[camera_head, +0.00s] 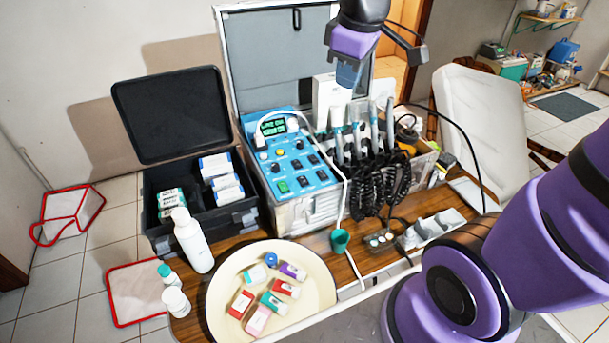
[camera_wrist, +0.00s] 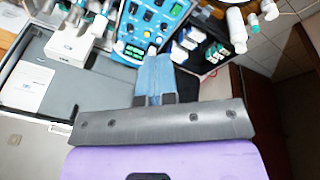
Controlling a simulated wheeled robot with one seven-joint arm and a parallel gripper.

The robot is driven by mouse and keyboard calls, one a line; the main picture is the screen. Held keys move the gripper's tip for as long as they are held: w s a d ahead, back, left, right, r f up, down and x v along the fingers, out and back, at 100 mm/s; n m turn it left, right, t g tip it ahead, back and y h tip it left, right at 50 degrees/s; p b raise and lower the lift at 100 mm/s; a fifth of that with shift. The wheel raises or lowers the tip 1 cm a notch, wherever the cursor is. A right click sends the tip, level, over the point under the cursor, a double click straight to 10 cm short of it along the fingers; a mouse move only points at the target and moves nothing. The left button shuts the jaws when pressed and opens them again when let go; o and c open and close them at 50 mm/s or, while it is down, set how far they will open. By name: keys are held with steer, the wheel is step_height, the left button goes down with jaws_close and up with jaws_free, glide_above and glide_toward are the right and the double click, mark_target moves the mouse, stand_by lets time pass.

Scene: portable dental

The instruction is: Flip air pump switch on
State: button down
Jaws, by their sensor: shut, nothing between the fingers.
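The dental unit's blue control panel (camera_head: 264,170) stands in the middle of the head view, with a lit green display (camera_head: 272,127), knobs and several dark rocker switches (camera_head: 303,180). One switch at its lower left is green (camera_head: 283,187). I cannot read the labels, so I cannot tell which is the air pump switch. My gripper (camera_head: 348,84) is up and to the right of the panel, above the instrument holder, touching nothing. Its blue fingers are shut and empty. In the wrist view the fingertips (camera_wrist: 154,58) point toward the panel (camera_wrist: 128,48), whose near part they cover.
Handpieces (camera_head: 374,125) with coiled black hoses stand right of the panel. A white hose (camera_head: 346,200) crosses the panel's right side. A black case (camera_head: 150,190) is left. A cream tray (camera_head: 218,290) with small boxes and a white bottle (camera_head: 192,240) are in front.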

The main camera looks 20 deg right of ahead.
steer(key=w+a+f+n+g, duration=0.1)
steer(key=w+f+n+g, duration=0.1)
steer(key=w+f+n, duration=0.5)
steer(key=n+g, duration=0.1)
steer(key=n, duration=0.2)
glide_above(305, 181)
steer(key=w, duration=0.1)
step_height(305, 181, down, 13)
steer(key=shift+a+r, duration=0.1)
steer(key=f, duration=0.9)
steer(key=s+f, duration=0.1)
steer(key=f, duration=0.4)
steer(key=shift+f, duration=0.15)
steer(key=shift+s, duration=0.1)
